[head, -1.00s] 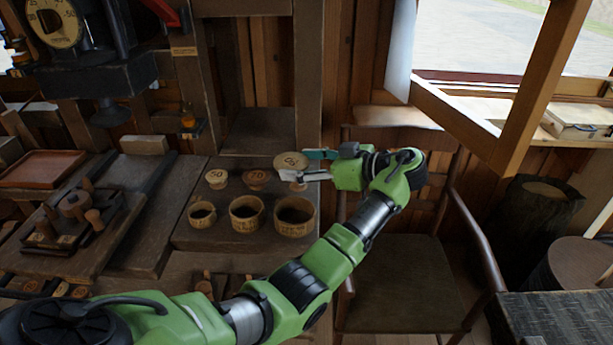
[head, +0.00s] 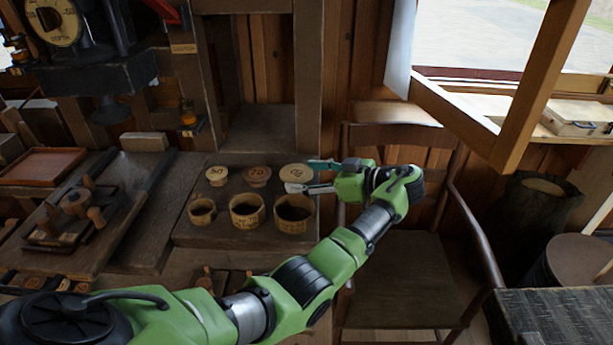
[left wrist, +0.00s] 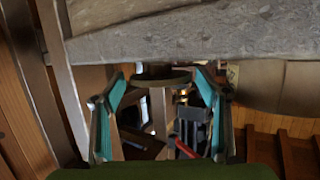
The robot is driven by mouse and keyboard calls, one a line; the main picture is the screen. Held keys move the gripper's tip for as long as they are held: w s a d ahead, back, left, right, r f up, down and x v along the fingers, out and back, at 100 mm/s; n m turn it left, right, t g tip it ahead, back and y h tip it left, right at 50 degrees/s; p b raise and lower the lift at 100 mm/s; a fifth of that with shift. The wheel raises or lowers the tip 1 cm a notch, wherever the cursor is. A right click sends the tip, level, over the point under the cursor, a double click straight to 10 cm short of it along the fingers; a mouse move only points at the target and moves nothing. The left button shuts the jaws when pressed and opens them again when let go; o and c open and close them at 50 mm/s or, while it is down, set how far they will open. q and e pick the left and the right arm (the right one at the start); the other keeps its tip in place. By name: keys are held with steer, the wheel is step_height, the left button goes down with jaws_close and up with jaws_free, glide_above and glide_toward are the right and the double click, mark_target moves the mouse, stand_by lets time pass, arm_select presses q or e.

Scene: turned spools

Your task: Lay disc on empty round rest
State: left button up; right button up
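A pale round disc (head: 297,172) with a dark mark is at the right end of the back row, level with the other two topped rests. What is under it is mostly hidden by my lower finger, so contact with a rest is hard to see. My left gripper (head: 303,176) is open around the disc, one finger behind it and one in front. In the left wrist view the disc (left wrist: 162,77) shows dark between the parted fingertips (left wrist: 160,73), with small gaps at its sides. My right gripper is not in view.
A disc marked 50 (head: 217,173) and a browner disc marked 70 (head: 257,174) sit to the left. Three wooden cups (head: 247,212) stand in front. A tool rack (head: 68,215) is at left.

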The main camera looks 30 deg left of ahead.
arm_select(q)
steer(key=shift+r+p, duration=0.3)
steer(key=b+v, duration=0.3)
steer(key=v, duration=0.9)
steer(key=shift+f, duration=0.1)
